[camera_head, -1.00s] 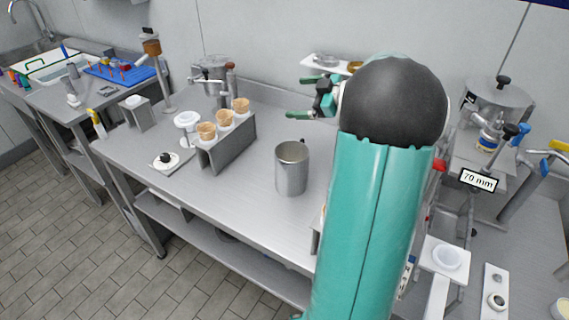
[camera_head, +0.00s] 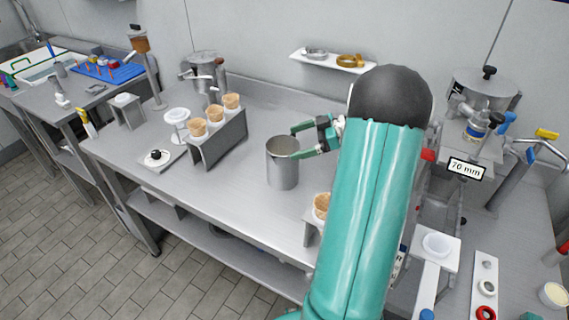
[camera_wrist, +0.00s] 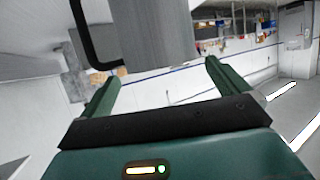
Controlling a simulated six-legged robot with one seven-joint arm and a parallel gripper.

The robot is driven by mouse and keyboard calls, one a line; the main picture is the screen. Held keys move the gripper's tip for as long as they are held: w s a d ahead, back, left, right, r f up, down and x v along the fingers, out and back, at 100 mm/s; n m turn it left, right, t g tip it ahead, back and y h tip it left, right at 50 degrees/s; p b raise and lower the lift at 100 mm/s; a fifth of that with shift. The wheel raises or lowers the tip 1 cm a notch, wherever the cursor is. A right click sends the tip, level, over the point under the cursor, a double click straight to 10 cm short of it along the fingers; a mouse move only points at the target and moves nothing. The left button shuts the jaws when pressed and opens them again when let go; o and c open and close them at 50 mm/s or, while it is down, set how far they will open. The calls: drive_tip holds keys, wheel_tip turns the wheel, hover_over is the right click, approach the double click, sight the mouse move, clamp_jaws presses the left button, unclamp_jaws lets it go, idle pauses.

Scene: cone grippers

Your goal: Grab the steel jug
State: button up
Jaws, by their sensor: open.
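The steel jug (camera_head: 283,168) is a plain grey cylinder with an open top, upright on the steel table in the head view. My gripper (camera_head: 294,143) is open at the jug's upper right, with its green fingers close to the rim. In the wrist view the jug (camera_wrist: 150,25) fills the top middle, with a black handle (camera_wrist: 85,40) on its left side. The fingers of my gripper (camera_wrist: 160,80) are spread wide, and the jug's end shows beyond and between them. I cannot tell whether a finger touches the jug.
A rack (camera_head: 220,140) with several wafer cones stands left of the jug. Another cone (camera_head: 322,205) stands right of the jug, near my arm. A wall shelf (camera_head: 333,61) hangs behind. The table between rack and jug is clear.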

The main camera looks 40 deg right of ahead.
sight(284, 145)
drive_tip(key=x, duration=0.5)
drive_tip(key=c, duration=1.6)
drive_tip(key=shift+r, duration=0.1)
